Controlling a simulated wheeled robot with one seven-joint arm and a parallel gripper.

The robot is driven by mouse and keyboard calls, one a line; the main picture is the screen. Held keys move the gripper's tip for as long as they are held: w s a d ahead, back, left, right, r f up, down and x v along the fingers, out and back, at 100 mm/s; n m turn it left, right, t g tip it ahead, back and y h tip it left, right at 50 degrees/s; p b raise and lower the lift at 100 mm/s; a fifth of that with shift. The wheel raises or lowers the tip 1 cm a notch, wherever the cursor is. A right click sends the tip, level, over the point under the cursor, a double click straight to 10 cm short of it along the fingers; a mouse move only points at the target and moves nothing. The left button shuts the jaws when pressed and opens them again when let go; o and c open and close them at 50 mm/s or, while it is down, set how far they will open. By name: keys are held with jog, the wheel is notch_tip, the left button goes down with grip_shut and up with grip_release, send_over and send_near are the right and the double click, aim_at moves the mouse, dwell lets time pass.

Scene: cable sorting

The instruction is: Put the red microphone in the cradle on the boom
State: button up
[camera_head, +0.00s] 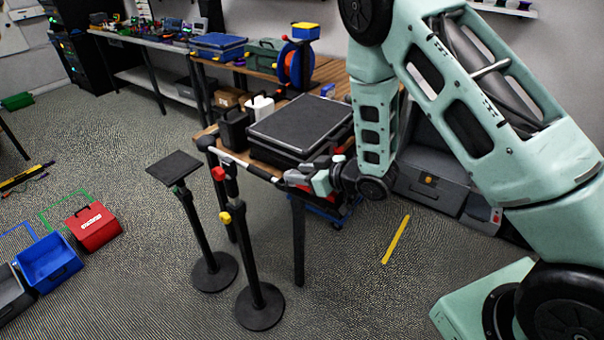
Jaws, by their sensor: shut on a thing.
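My gripper (287,178) is beside the table's near corner, with its fingers pointing left. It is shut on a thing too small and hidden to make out. A slim rod with pale and dark parts, which looks like the boom (240,160), runs left from the fingertips across the top of a black stand (245,255). The stand has a red part (218,173) near its top and a yellow knob (225,217) lower down. I cannot tell whether the red part is the microphone or a knob. The cradle cannot be made out at this size.
A black stand with a square top plate (175,167) is left of the boom stand. A table (325,72) with a black case (300,122) stands behind. Red (93,226) and blue (50,262) bins lie left. A yellow strip (396,240) lies on clear floor.

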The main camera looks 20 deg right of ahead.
jog(key=shift+f, duration=0.1)
jog(key=o, duration=1.2)
jog(key=shift+f, duration=0.1)
jog(key=shift+c, duration=0.2)
